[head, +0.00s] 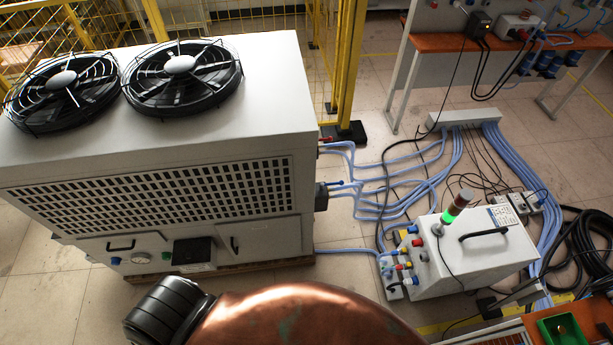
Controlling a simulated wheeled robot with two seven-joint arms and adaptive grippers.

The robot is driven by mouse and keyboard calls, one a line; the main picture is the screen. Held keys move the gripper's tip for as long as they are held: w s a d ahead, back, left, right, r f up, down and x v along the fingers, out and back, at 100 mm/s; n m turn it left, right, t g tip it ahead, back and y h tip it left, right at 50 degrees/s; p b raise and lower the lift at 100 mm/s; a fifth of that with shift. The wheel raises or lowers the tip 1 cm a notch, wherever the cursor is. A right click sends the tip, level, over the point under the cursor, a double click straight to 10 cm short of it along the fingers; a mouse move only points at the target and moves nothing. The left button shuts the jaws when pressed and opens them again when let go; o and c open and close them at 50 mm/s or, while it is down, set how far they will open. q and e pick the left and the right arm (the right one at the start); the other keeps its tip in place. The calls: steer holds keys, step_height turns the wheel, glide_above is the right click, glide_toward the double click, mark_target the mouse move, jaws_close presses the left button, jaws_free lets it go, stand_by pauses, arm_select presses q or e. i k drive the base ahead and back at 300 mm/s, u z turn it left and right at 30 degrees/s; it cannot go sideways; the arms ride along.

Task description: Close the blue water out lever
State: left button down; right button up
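A large white chiller-like cabinet (250,110) fills the left of the head view, with a grille on its front. On its right side, pale blue hoses meet fittings. A small blue piece (337,184) there may be the blue water out lever; it is too small to tell its position. A small red piece (326,140) sits above it. Neither of my grippers can be made out. A black ribbed part and a copper-coloured dome at the bottom edge, which may be mine, hide the floor in front of the cabinet.
Two black fans (180,65) top the cabinet. A white box (470,255) with a lit green signal lamp stands right of it. A yellow post (345,70) and an orange-topped bench (450,42) stand behind.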

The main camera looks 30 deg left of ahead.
mark_target(341, 182)
steer(key=u, duration=0.85)
steer(key=i, duration=0.85)
steer(key=u, duration=0.8)
